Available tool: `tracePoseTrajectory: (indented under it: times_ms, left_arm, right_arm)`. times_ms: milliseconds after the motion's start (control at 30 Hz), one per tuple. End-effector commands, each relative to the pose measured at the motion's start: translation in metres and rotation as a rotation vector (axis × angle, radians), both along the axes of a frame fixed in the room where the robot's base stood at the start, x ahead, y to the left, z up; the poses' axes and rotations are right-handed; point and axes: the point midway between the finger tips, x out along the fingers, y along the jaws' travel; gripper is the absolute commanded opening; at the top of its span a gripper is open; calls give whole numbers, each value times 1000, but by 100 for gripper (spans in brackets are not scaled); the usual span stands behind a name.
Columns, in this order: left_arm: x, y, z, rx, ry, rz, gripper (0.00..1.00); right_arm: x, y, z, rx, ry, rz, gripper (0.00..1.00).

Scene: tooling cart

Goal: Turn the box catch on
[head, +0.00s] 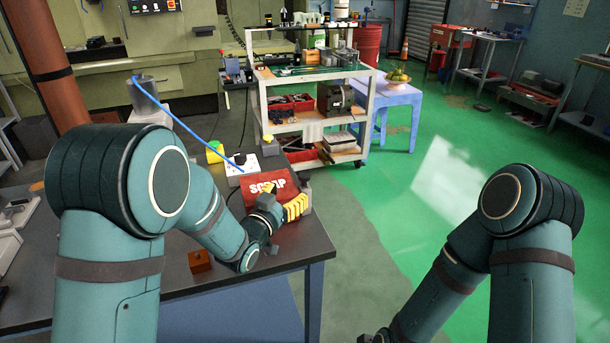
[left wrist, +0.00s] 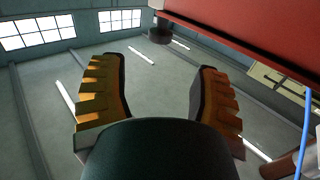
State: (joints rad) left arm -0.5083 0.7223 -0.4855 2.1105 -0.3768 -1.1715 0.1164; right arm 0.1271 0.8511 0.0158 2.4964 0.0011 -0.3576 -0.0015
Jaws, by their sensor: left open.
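A red box (head: 282,188) with white lettering, partly hidden and reading like SCRAP, stands on the dark table near its far right corner. My left gripper (head: 284,197) is in front of it, with its yellow fingers apart and nothing seen between them. In the left wrist view the open fingers (left wrist: 160,78) point up toward the ceiling. A red surface, apparently the box (left wrist: 250,30), crosses the top right, beyond the fingertips. I cannot make out a catch in either view. I cannot tell whether the fingers touch the box.
A small orange-brown block (head: 200,261) lies on the dark table (head: 285,252). A loaded tool cart (head: 262,105) stands behind.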

Motion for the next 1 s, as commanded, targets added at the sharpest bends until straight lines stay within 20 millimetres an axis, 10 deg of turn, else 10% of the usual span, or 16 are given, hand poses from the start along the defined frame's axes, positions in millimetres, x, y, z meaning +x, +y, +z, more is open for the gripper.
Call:
tracePoseTrajectory:
  times_ms: [500,967,1000]
  left_arm:
    - [76,-39,-1,0,0,-1,63]
    - [84,-43,0,-1,0,0,65]
    - [84,-43,0,-1,0,0,51]
  right_arm:
    - [2,0,-7,0,-4,-1,81]
    - [2,0,-8,-1,-5,-2,81]
    - [2,0,-8,-1,-5,-2,81]
